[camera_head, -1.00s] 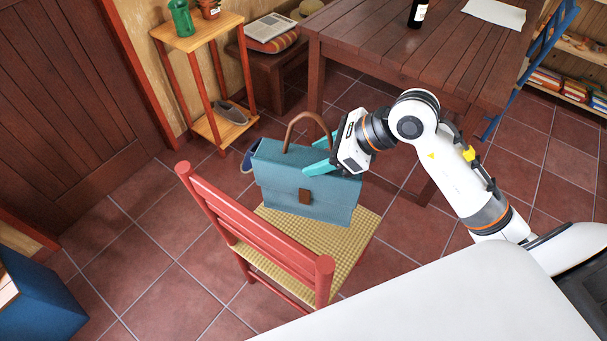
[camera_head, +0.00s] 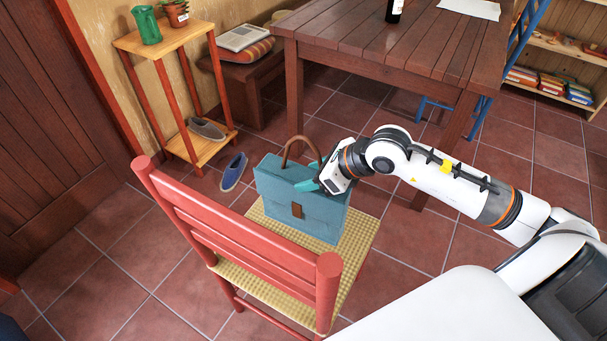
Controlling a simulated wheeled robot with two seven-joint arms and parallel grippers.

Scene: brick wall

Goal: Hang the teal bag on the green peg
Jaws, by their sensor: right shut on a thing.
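The teal bag (camera_head: 315,217) is at the red chair's woven seat (camera_head: 262,233). It is roughly upright, with a brown clasp on its front and a brown arched handle (camera_head: 291,147) on top. I cannot tell whether its bottom rests on the seat or is slightly above it. My right gripper (camera_head: 309,177), with teal fingers, comes from the right at the bag's top. It is shut on the bag near the handle's right side; the exact contact is partly hidden. The green peg does not show. My left gripper is out of view.
The chair's red back (camera_head: 236,229) stands on the near side of the bag. A dark wooden table (camera_head: 397,45) is behind. A small wooden stand (camera_head: 178,41) with a green jug (camera_head: 146,25) is at the back left. A blue shoe (camera_head: 233,172) lies on the floor.

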